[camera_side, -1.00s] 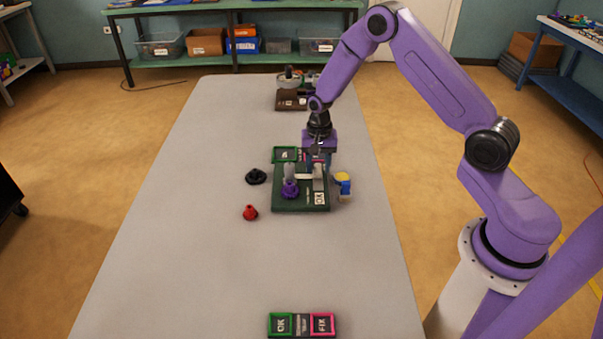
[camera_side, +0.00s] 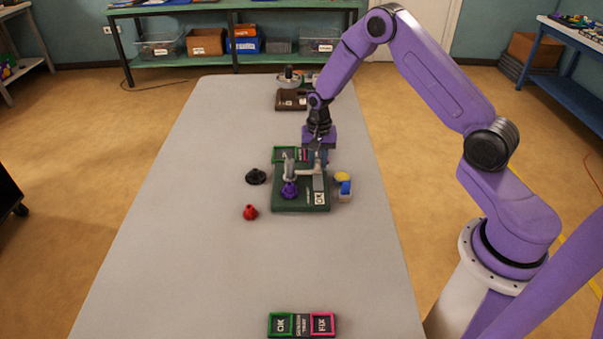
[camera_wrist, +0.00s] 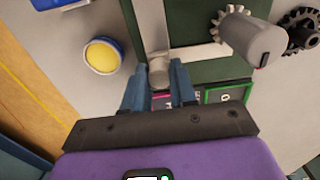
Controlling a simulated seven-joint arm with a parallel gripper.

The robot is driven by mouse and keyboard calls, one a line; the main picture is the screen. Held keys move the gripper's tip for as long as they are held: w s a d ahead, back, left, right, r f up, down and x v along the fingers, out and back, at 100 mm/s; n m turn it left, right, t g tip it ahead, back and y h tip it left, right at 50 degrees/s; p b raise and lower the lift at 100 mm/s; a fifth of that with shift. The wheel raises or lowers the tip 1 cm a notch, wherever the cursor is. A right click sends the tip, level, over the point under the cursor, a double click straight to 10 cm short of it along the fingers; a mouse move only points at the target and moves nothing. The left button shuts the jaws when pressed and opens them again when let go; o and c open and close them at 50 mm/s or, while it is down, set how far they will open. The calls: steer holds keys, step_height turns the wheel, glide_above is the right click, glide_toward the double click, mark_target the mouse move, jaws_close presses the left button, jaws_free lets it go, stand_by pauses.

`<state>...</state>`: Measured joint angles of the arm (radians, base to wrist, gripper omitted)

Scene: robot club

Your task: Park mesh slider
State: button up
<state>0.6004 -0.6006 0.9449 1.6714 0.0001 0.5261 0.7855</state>
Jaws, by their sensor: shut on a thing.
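A dark green fixture board (camera_side: 300,203) lies on the table in the side view, and part of it shows in the wrist view (camera_wrist: 195,25). It carries a light grey slider bar (camera_wrist: 195,54) with a rounded grey post at its end (camera_wrist: 158,70). My gripper (camera_wrist: 159,88) has its blue fingers shut on this post at the board's edge. A grey cylinder (camera_wrist: 252,38) stands over a small pale gear (camera_wrist: 228,13) to the right. In the side view a purple toothed piece (camera_side: 289,190) sits by the cylinder's foot. The fingertips are partly hidden in the side view.
A black piece (camera_side: 255,176) and a red piece (camera_side: 249,212) stand left of the board. A yellow-topped item (camera_side: 342,178) is close on its right. A green-and-pink labelled tray (camera_side: 284,154) lies behind; another (camera_side: 302,325) is in front. The table's left side is clear.

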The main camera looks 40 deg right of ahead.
steer(key=shift+w+d, duration=0.85)
steer(key=shift+w, duration=0.05)
steer(key=o, duration=0.6)
steer(key=shift+r, duration=0.1)
steer(key=shift+r, duration=2.9)
